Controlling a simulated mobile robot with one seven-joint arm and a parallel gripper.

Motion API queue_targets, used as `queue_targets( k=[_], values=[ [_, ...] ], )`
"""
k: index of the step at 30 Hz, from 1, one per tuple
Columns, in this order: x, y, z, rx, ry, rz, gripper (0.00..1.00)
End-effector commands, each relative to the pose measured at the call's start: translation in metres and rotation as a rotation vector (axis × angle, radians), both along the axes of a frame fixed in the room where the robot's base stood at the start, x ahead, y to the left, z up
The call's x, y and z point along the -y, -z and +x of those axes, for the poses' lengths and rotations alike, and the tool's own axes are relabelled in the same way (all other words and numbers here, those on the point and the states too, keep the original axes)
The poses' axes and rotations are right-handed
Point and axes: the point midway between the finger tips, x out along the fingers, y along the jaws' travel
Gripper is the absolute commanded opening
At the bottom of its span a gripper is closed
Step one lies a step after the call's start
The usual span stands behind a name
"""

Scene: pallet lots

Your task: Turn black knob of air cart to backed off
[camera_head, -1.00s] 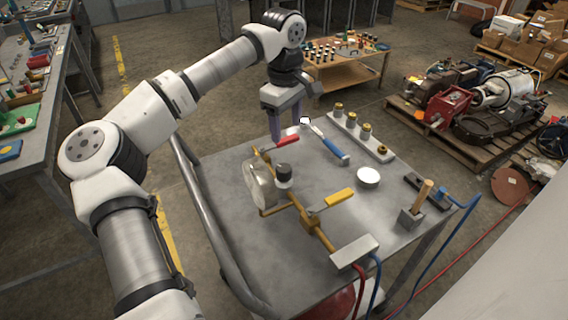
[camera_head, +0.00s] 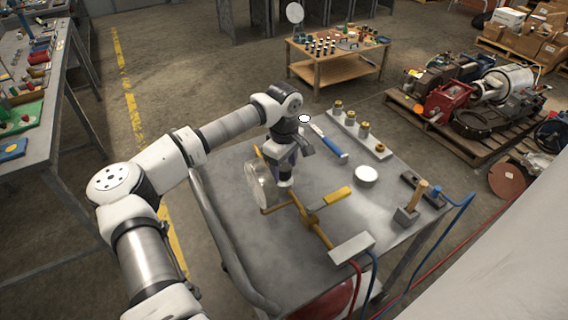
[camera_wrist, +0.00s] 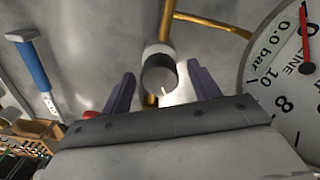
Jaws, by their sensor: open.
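The black knob (camera_wrist: 158,74) is a dark cylinder with a white mark on its face, on a pale collar. In the wrist view it lies between the two purple fingers of my open gripper (camera_wrist: 162,90), with gaps on both sides; I see no contact. In the head view my gripper (camera_head: 284,168) is over the knob and mostly hides it. The round gauge (camera_wrist: 290,75), with a red needle and "0.0 bar" lettering, is beside it; it also shows in the head view (camera_head: 258,190). The air cart (camera_head: 232,262) has a grey top with brass piping.
A yellow lever (camera_head: 338,195) is on the piping to the right of the knob. A blue-handled tool (camera_head: 334,147), a white round lid (camera_head: 366,175) and a strip of brass fittings (camera_head: 375,145) lie behind. Hoses hang at the cart's right side.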

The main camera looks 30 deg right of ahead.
Motion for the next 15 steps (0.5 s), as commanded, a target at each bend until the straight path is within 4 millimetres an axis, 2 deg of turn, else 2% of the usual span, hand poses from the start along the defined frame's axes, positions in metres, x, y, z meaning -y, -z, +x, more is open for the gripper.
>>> queue_targets(
  k=[7,15],
  values=[
    [0.0001,0.0005,0.0,0.0,0.0,-0.001,0.6],
    [0.0002,0.0002,0.0001,0.0,0.0,-0.001,0.25]
  ],
)
